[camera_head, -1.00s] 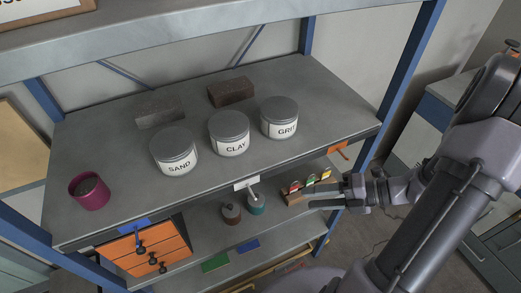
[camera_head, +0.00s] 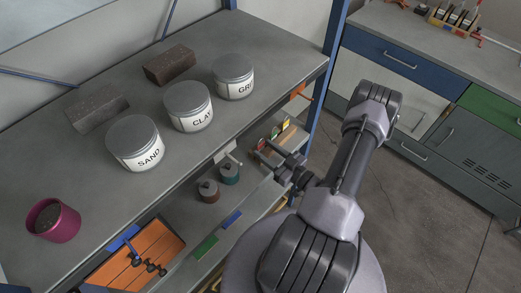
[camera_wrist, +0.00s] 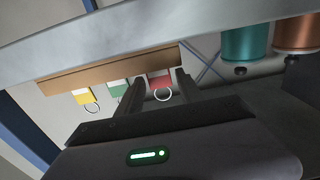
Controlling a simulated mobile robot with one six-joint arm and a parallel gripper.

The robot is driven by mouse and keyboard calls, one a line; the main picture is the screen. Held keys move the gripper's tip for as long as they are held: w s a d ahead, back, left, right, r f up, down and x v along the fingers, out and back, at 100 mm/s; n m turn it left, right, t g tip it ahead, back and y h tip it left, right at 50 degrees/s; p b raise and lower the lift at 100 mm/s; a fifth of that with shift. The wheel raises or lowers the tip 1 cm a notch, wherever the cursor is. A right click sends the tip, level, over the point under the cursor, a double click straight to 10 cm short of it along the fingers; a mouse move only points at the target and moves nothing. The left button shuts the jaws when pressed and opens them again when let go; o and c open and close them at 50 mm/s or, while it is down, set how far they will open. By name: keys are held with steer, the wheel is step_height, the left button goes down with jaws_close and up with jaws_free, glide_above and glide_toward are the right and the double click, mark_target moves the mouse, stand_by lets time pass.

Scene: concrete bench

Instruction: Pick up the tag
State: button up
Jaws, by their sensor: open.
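Three tags with wire rings stand at a wooden rack (camera_wrist: 110,70) on the shelf below the bench top. In the wrist view they are a yellow tag (camera_wrist: 83,97), a green tag (camera_wrist: 117,89) and a red tag (camera_wrist: 160,82). My gripper (camera_wrist: 158,83) is open, with the red tag showing between its two fingers and its ring (camera_wrist: 163,95) just below. I cannot tell how deep the fingers reach around it. In the head view my gripper (camera_head: 263,152) is at the rack's near end, partly covering it.
A teal bottle (camera_head: 229,173) and a brown bottle (camera_head: 208,190) stand left of my gripper. A blue upright (camera_head: 325,75) rises behind the rack. Open floor (camera_head: 420,220) lies to the right.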

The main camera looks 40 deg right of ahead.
mark_target(260, 145)
steer(key=w, duration=0.2)
steer(key=w+b, duration=0.2)
steer(key=w, duration=0.1)
steer(key=shift+w+a+r, duration=0.15)
steer(key=shift+w+r, duration=0.1)
steer(key=shift+w, duration=0.05)
jaws_close()
steer(key=shift+r, duration=0.15)
steer(key=shift+r+p, duration=0.35)
steer(key=shift+p, duration=0.05)
steer(key=r+p, duration=0.1)
steer(key=s+r+p, duration=0.1)
steer(key=r, duration=0.1)
steer(key=s+a+r+p, duration=0.1)
steer(key=s+a+p, duration=0.1)
steer(key=s, duration=1.3)
steer(key=shift+a+p, duration=0.3)
steer(key=shift+p, duration=0.3)
